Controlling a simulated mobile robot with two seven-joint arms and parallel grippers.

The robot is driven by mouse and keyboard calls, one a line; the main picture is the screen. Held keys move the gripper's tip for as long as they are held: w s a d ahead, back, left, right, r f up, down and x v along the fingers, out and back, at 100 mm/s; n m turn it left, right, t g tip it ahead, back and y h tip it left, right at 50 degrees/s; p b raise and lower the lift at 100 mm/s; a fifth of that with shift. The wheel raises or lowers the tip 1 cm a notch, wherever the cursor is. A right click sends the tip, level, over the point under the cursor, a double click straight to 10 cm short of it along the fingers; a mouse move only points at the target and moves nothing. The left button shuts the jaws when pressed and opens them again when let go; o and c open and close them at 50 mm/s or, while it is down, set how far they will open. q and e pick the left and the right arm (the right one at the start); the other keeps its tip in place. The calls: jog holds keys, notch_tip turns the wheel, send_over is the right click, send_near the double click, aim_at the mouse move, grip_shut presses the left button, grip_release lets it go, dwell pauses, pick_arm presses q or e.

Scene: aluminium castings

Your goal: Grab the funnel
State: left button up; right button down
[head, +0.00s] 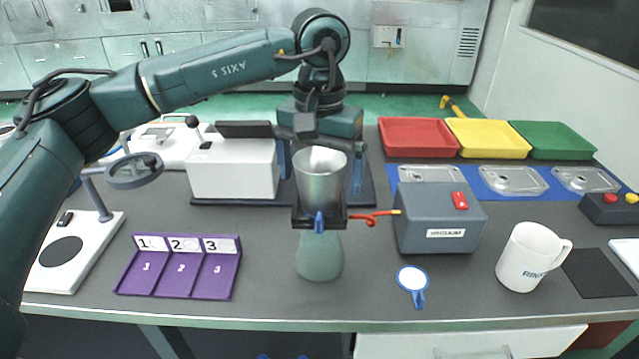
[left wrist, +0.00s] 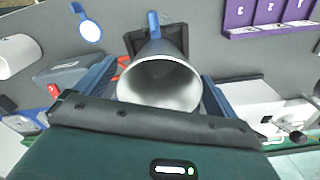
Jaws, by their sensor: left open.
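The funnel (head: 320,180) is a metallic grey cup, upright in a black collar on top of a grey-green flask (head: 319,258). My left gripper (head: 320,168) reaches in from behind it. Its blue fingers are open, one on each side of the funnel, and I cannot tell whether they touch it. In the left wrist view, the funnel (left wrist: 158,82) shows its wide mouth between the spread fingers of the left gripper (left wrist: 157,90). The flask is hidden there behind the funnel. My right gripper is not in view.
A red hose joins the flask to the grey vacuum box (head: 440,218) on its right. A white mug (head: 528,257), a blue-rimmed round disc (head: 411,280) and a purple numbered rack (head: 182,268) stand around. A white box (head: 232,170) is behind left. Coloured trays (head: 418,138) lie back right.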

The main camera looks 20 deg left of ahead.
pick_arm(q)
jog(key=shift+f, duration=0.1)
jog(key=shift+c, duration=0.3)
jog(key=c, duration=1)
jog(key=shift+r, duration=0.2)
